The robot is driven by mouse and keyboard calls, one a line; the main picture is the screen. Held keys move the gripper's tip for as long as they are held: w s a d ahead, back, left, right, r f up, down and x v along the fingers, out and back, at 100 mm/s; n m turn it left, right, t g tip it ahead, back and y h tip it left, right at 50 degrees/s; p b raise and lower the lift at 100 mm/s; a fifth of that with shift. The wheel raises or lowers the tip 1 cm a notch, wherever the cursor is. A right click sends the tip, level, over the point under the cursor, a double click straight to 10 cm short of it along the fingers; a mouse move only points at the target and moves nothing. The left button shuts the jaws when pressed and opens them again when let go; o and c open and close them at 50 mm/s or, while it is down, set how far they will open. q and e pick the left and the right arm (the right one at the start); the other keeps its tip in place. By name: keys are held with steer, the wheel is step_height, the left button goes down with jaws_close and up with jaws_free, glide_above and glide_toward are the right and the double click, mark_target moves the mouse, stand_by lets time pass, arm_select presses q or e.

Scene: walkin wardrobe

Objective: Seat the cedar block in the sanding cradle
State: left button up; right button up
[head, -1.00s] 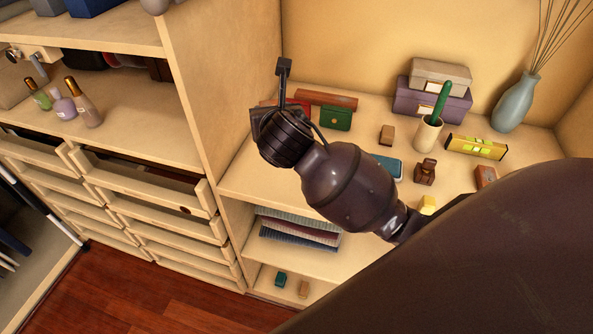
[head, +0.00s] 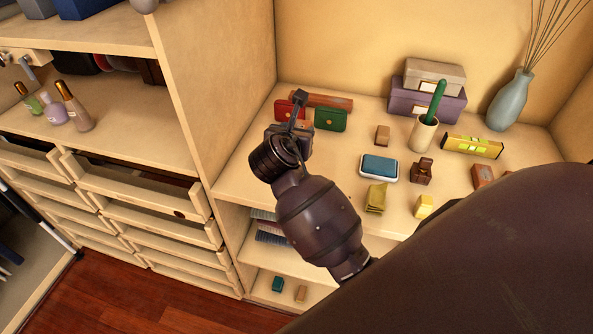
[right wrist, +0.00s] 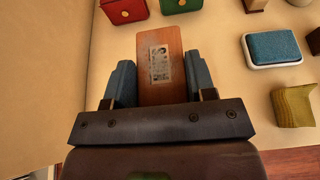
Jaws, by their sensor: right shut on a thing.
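The cedar block (right wrist: 161,66), reddish brown with a stamped label, is between the two blue-grey fingers of my right gripper (head: 298,128). The fingers are shut on it in the right wrist view. In the head view the gripper is over the left part of the shelf top and hides the block. I cannot name the sanding cradle with certainty. A long reddish-brown wooden piece (head: 335,102) lies at the back, and a dark brown notched wooden piece (head: 421,171) stands further right. My left gripper is out of view.
Red (head: 286,109) and green (head: 330,119) purses sit just behind the gripper. A blue pad (head: 379,166), olive folded piece (head: 376,198), yellow block (head: 424,206), pencil cup (head: 424,132) and level (head: 472,146) stand rightward. An upright panel (head: 215,90) borders the left.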

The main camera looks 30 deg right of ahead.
step_height(320, 180, down, 8)
steer(key=shift+r+b, duration=0.2)
steer(key=shift+b, duration=0.35)
step_height(320, 180, down, 4)
steer(key=shift+r+b, duration=0.15)
steer(key=shift+b, duration=0.3)
steer(key=shift+f, duration=0.25)
steer(key=o, duration=0.8)
steer(key=shift+f, duration=0.1)
steer(key=shift+c, duration=0.2)
steer(key=shift+o, duration=0.8)
